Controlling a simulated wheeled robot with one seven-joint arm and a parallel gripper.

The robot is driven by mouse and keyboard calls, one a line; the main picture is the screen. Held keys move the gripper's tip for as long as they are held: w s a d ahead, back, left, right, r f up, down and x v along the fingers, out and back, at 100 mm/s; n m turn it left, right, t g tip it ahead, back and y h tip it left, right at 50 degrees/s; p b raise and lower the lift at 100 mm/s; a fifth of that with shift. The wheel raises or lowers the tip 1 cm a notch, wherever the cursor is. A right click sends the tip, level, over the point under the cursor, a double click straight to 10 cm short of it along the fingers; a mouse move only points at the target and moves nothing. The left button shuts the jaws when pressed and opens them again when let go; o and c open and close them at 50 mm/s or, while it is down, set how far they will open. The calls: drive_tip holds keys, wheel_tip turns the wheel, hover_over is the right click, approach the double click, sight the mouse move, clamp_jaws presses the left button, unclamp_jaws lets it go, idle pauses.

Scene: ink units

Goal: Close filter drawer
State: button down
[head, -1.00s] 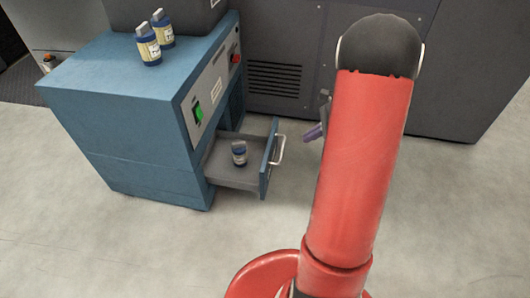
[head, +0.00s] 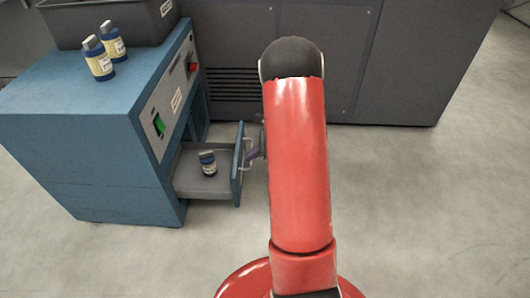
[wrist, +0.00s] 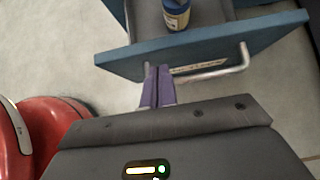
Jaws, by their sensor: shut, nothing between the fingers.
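The filter drawer (head: 238,170) is pulled out of the blue cabinet (head: 105,170), with a metal bar handle on its front. A blue bottle with a pale label (head: 208,163) stands upright inside the drawer. The drawer front (wrist: 120,57) and handle (wrist: 220,71) also show in the wrist view. My gripper (wrist: 158,72) is shut and empty, its purple fingertips at the drawer's front face beside the handle. I cannot tell whether they touch. In the head view my gripper (head: 252,153) is partly hidden by my red arm.
Two blue bottles (head: 99,65) and a dark bin (head: 140,25) stand on the cabinet top. A large dark grey machine (head: 400,60) stands behind. The floor (head: 420,200) to the right is clear.

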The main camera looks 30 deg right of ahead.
drive_tip(key=shift+w+a, duration=0.4)
drive_tip(key=shift+a, duration=0.25)
